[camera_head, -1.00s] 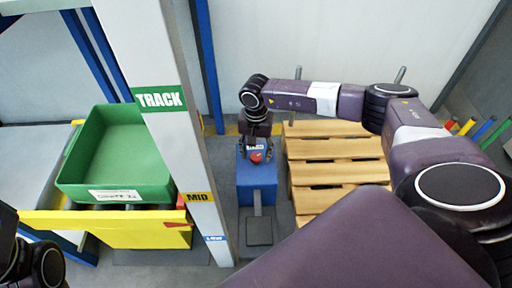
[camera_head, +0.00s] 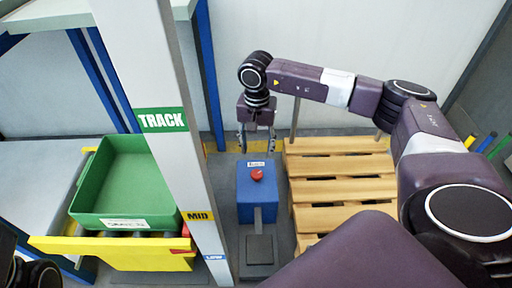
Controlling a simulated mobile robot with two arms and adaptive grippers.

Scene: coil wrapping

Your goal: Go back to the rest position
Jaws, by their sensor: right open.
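My right gripper (camera_head: 257,139) is open and empty, with its fingers pointing down. In the picture it sits just above the blue box (camera_head: 257,192) with a red button (camera_head: 257,174) on top, and it appears apart from the button. My right arm reaches in from the right side over the wooden pallet. At the lower left corner only a dark part of my left arm shows, and the left gripper cannot be made out.
A white post (camera_head: 165,95) marked TRACK and MID stands left of the blue box. A green bin (camera_head: 125,180) rests on a yellow roller stand (camera_head: 110,252) at left. A wooden pallet (camera_head: 345,185) lies on the right. Coloured posts (camera_head: 487,142) stand at far right.

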